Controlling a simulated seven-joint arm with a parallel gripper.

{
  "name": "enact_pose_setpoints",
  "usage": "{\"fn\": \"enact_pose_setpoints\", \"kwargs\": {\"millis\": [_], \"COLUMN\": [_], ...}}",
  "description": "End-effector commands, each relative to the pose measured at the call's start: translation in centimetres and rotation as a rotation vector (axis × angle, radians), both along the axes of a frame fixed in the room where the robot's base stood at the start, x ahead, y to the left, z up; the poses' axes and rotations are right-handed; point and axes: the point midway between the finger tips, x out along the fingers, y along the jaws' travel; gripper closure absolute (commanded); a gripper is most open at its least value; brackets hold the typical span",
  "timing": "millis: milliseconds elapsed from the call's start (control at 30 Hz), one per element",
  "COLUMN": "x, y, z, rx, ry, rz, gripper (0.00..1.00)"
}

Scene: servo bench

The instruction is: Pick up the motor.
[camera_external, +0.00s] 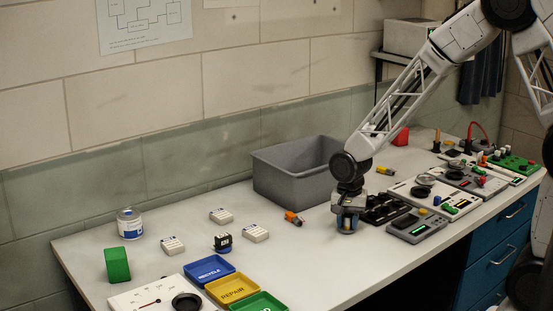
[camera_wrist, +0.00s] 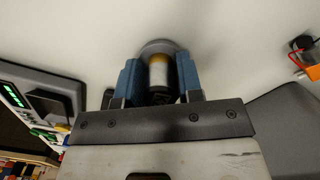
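A silver and dark cylinder with a yellow band and a round grey end (camera_wrist: 160,72) stands between the fingers of my gripper (camera_wrist: 161,80) in the wrist view. It looks like the motor, but I cannot be sure. The blue fingers lie close along both its sides; whether they press on it is unclear. In the external view my gripper (camera_external: 347,217) points down, low over the table in front of the grey bin, and largely hides the cylinder. An orange part with a black end (camera_external: 293,217) lies to its left; it also shows in the wrist view (camera_wrist: 310,66).
The grey bin (camera_external: 275,183) stands just behind my gripper. Black and grey devices (camera_external: 418,227) crowd its right side. Blue, yellow and green trays (camera_external: 233,290), white boxes (camera_external: 255,233) and a jar (camera_external: 130,223) are at the left. The table front of my gripper's left is clear.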

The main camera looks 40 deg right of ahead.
Motion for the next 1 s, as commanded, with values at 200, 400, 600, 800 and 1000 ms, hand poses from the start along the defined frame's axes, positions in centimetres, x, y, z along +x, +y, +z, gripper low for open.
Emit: {"fn": "enact_pose_setpoints", "kwargs": {"millis": [200,400,600,800,1000], "x": [0.0,0.0,0.0,0.1,-0.9], "y": [0.0,0.0,0.0,0.0,-0.2], "z": [0.0,0.0,0.4,1.9,3.6], "rx": [0.0,0.0,0.0,0.0,0.0], "ry": [0.0,0.0,0.0,-0.002,0.0], "rz": [0.0,0.0,0.0,0.0,0.0], "gripper": [0.97,0.97,0.97,0.97,0.97]}}
